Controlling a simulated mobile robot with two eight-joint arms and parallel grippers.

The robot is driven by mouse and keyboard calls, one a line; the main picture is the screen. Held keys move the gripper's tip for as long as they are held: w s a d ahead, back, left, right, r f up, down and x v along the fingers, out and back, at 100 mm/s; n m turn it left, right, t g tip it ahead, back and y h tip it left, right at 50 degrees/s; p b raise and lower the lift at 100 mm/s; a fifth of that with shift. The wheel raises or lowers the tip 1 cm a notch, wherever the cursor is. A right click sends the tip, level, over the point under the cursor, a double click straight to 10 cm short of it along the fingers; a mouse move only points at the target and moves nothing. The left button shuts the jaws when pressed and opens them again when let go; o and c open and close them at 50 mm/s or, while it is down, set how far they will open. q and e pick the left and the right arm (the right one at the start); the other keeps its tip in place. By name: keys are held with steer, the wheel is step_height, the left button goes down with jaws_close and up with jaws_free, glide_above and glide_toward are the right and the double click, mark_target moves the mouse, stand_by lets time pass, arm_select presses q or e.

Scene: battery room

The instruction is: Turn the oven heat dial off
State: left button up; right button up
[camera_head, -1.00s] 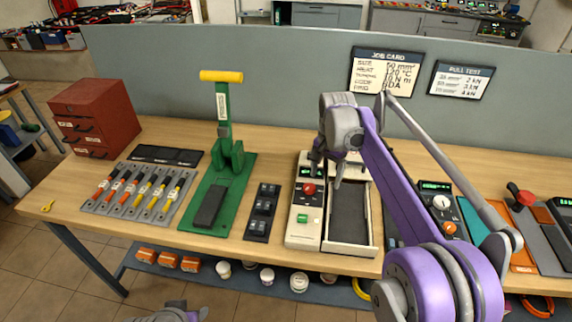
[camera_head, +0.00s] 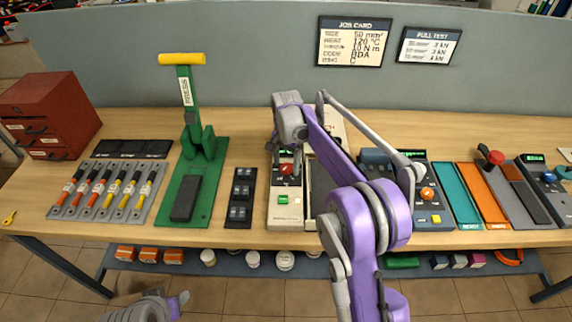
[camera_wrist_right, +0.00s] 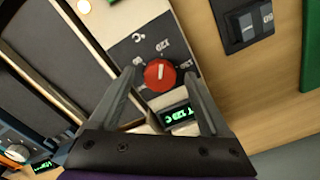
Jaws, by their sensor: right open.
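The oven heat dial (camera_head: 286,169) is a red round knob on the oven's pale control panel (camera_head: 285,213). In the right wrist view the dial (camera_wrist_right: 160,75) has a pale mark pointing roughly up, toward printed numbers on a dark plate (camera_wrist_right: 148,46). My left gripper (camera_head: 178,301) is partly in view at the bottom left.
A green press (camera_head: 190,180) with a yellow handle and a dark switch block (camera_head: 240,197) stand left of the oven. A lettered job card (camera_head: 353,42) is on the grey partition behind. More devices fill the bench to the right.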

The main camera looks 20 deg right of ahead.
steer(key=shift+f, duration=0.4)
jaws_close()
